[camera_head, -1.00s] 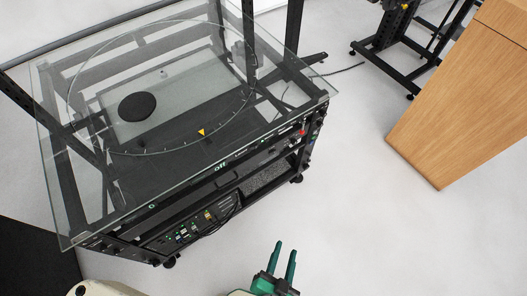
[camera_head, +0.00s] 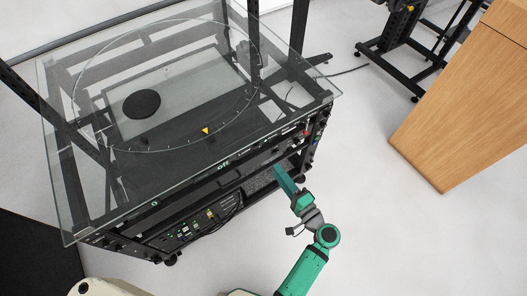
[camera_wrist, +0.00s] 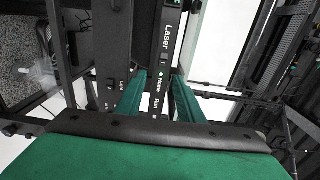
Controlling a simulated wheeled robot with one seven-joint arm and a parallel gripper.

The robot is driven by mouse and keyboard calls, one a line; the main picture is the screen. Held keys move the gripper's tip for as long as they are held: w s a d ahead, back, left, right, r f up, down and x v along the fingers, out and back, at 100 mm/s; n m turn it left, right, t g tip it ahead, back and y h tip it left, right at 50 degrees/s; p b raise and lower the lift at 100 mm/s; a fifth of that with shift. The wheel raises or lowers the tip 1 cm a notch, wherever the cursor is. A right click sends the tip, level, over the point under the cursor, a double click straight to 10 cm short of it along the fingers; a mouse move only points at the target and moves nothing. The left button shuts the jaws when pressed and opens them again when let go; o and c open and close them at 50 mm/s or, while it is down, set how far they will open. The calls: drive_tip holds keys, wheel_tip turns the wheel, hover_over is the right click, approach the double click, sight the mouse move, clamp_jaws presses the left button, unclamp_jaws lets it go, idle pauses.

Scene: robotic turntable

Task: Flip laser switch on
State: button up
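In the wrist view, a black control panel strip (camera_wrist: 157,78) with sideways white lettering runs between my fingers. The Laser label (camera_wrist: 168,30) is near the top, beyond the fingertips; small dark parts lie beside it, and I cannot tell the switch's position. A green light (camera_wrist: 161,75) shows by the Home label, with Run lower down. My gripper (camera_wrist: 160,84) is open and empty, with one green finger on each side of the strip. In the head view, my gripper (camera_head: 281,175) is at the front right of the turntable rig (camera_head: 222,181); the laser switch cannot be made out there.
The glass top (camera_head: 95,215) overhangs the rig's front panel. A black disc (camera_head: 141,104) lies on the turntable. A red button (camera_head: 306,133) is at the rig's right corner. A wooden cabinet (camera_head: 465,100) stands at right, with clear floor between.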

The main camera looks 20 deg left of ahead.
sight(259, 147)
drive_tip(key=x, duration=1.1)
drive_tip(key=shift+r, duration=0.35)
clamp_jaws()
